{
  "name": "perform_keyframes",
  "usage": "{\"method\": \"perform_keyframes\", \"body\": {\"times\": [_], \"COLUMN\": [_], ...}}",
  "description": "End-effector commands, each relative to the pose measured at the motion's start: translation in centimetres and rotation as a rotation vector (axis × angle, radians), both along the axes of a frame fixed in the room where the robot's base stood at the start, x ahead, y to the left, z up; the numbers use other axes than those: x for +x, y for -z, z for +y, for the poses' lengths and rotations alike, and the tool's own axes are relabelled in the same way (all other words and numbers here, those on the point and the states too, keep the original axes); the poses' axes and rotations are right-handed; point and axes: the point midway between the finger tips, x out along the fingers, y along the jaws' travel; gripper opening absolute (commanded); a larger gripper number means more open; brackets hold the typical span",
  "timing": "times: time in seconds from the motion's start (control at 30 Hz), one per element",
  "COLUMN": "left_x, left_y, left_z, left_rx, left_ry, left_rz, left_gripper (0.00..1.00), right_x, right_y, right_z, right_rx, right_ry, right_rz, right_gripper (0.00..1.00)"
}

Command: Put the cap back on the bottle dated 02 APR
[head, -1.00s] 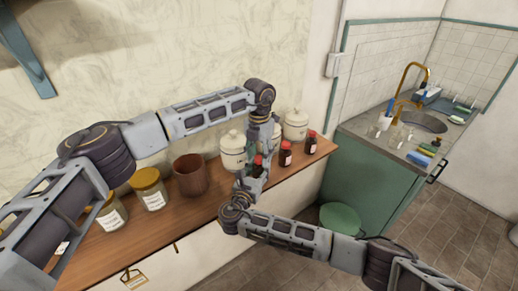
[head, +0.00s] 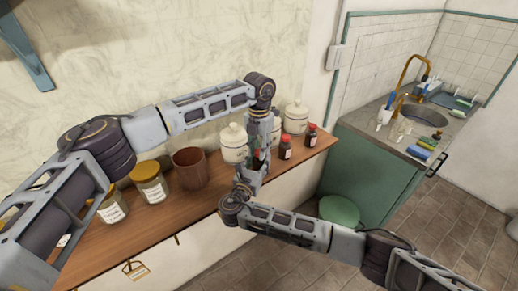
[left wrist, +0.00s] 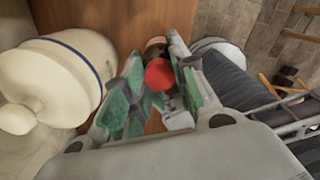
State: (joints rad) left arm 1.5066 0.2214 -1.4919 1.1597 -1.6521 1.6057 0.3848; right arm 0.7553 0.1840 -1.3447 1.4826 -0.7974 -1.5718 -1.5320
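My left gripper (head: 257,158) points down over the counter's front part. In the left wrist view its green-padded fingers (left wrist: 158,78) stand apart with a round red cap (left wrist: 160,75) between them. I cannot tell whether the pads touch the cap. A brownish shape (left wrist: 155,46) just beyond the cap may be a bottle, but it is mostly hidden. Two dark bottles with red caps and white labels stand to the right, a nearer one (head: 285,149) and a farther one (head: 311,136). Their dates are too small to read. My right arm reaches in below my left gripper; its fingers are hidden.
White lidded jars (head: 233,144) stand behind the gripper, one close beside it in the left wrist view (left wrist: 60,75). A brown cup (head: 189,169) and yellow-lidded jars (head: 149,183) stand left on the wooden counter (head: 187,212). A green sink cabinet (head: 372,175) stands right.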

Motion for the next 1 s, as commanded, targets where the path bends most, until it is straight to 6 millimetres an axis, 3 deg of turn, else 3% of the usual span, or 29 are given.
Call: {"method": "perform_keyframes", "body": {"times": [0.17,0.67,1.0], "left_x": [0.0,0.0,0.1], "left_y": [0.0,-0.7,-4.5], "left_z": [0.0,0.0,0.0], "left_rx": [0.000,-0.001,0.000], "left_ry": [0.000,0.000,0.000], "left_rz": [0.000,-0.001,-0.002], "left_gripper": [0.51,0.51,0.51], "right_x": [0.0,0.0,0.0], "right_y": [0.1,0.1,0.1], "right_z": [0.0,0.0,0.0], "right_rx": [-0.001,-0.001,-0.001], "right_ry": [0.000,0.000,0.000], "right_rz": [0.001,0.001,0.001], "right_gripper": [0.00,0.00,0.00]}}
